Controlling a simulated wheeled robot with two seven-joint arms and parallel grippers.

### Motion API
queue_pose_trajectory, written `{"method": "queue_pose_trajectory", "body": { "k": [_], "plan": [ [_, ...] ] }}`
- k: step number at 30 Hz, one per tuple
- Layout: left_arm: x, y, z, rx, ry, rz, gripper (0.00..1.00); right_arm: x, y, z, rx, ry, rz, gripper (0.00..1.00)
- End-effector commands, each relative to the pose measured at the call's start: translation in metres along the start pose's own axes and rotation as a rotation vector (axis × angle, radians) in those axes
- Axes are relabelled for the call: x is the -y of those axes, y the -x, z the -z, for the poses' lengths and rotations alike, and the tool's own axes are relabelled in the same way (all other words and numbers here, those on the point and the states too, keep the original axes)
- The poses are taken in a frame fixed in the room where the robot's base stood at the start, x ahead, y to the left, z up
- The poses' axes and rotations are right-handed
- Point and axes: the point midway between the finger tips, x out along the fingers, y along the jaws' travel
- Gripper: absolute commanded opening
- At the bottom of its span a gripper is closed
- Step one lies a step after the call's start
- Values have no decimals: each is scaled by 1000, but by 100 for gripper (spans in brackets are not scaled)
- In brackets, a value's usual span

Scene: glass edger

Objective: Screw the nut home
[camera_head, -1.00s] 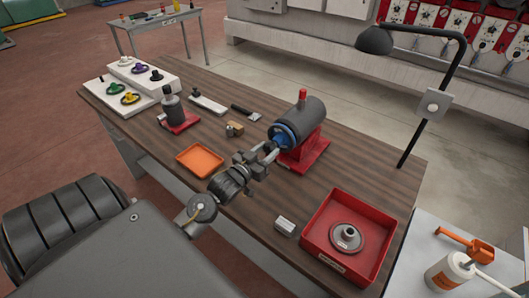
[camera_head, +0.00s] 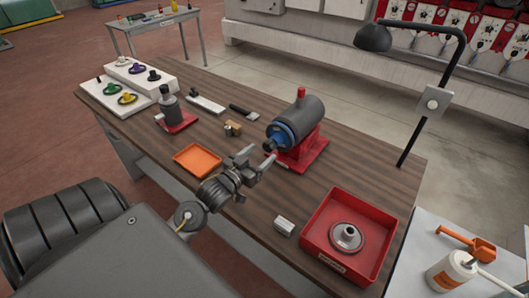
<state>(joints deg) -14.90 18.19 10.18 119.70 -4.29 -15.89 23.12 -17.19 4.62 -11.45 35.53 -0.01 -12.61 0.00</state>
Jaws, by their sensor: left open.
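A dark grey spindle unit (camera_head: 302,116) on a red base (camera_head: 310,158) stands in the middle of the bench. A blue disc (camera_head: 279,136) is on its near-left end. A small dark piece, which looks like the nut (camera_head: 270,146), sits at the centre of the disc's face; its thread and how far it is on are too small to tell. My left gripper (camera_head: 259,155) is open and empty, its fingertips just short of the dark piece, with a small gap. My right gripper is out of view.
A red tray (camera_head: 318,237) holding a round flanged part (camera_head: 346,238) is at the front right, beside a small pale block (camera_head: 285,226). An orange tray (camera_head: 197,160) lies left of my gripper. A lamp (camera_head: 374,39) rises at the right edge.

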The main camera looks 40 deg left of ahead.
Motion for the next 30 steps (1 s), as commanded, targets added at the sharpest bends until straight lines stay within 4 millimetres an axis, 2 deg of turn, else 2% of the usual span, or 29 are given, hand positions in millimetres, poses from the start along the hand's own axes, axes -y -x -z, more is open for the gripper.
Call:
{"method": "queue_pose_trajectory", "body": {
  "k": [1, 6, 12, 28, 30],
  "plan": [
    [0, 12, -5, 2, -1, 0, 65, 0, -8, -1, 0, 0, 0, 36],
    [0, 44, -4, 2, -1, 0, 65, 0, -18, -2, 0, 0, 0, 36],
    [0, 66, -2, 1, 1, 0, 65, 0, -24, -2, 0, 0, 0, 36],
    [0, 71, 0, 0, 1, 0, 65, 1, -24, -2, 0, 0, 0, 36],
    [0, 70, 0, 0, 1, 0, 57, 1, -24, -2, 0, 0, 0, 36]
  ]
}}
